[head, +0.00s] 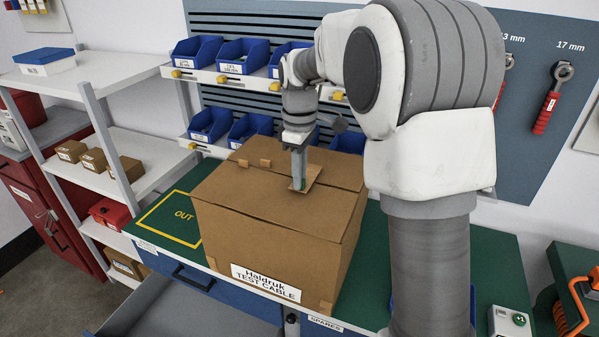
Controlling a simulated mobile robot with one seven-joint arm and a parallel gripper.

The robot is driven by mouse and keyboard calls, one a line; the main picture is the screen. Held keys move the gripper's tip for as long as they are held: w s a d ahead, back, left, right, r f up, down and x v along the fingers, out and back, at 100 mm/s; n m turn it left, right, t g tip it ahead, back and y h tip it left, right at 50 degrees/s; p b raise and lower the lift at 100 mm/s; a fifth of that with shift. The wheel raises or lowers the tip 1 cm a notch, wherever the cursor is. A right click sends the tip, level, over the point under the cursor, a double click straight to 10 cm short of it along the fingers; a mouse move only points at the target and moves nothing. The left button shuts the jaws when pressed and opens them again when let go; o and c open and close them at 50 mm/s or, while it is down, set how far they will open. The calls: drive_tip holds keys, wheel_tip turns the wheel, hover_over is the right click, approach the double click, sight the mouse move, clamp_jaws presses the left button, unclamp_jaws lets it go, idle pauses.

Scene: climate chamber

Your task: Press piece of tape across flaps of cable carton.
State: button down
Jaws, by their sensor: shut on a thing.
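The cable carton (225,237) is a brown box with a white label reading "Haldruk TEST CABLE" on its front. It stands on the green bench top, and its top flaps lie nearly flat with a seam between them. My gripper (299,184) points down over the middle of the carton's top. It is shut on the piece of tape (313,172), a small tan strip at the flaps. I cannot tell whether the tape touches the cardboard. The fingertips hide part of the strip.
Blue bins (243,55) line the rails behind. A shelf (140,160) with small boxes stands at left. An open drawer (190,318) is below the bench front. A button box (509,321) sits at right.

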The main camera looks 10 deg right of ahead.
drive_tip(key=c, duration=0.8)
unclamp_jaws()
drive_tip(key=shift+o, duration=0.2)
wheel_tip(320, 180, up, 16)
drive_tip(key=p, duration=0.1)
drive_tip(key=s+r+m+t, duration=0.2)
drive_tip(key=s+r+m, duration=0.1)
drive_tip(key=s, duration=0.4)
drive_tip(key=s+d+f+m+t, duration=0.1)
drive_tip(key=s+f+m, duration=0.3)
drive_tip(key=s, duration=0.6)
drive_tip(key=s+d+f+m+t, duration=0.1)
drive_tip(key=s+f+m+t, duration=0.1)
drive_tip(key=s+f+m, duration=0.2)
drive_tip(key=s+f, duration=0.3)
drive_tip(key=s, duration=0.2)
drive_tip(key=shift+s+d+t, duration=0.2)
drive_tip(key=shift+s+t, duration=0.1)
drive_tip(key=shift+s, duration=0.1)
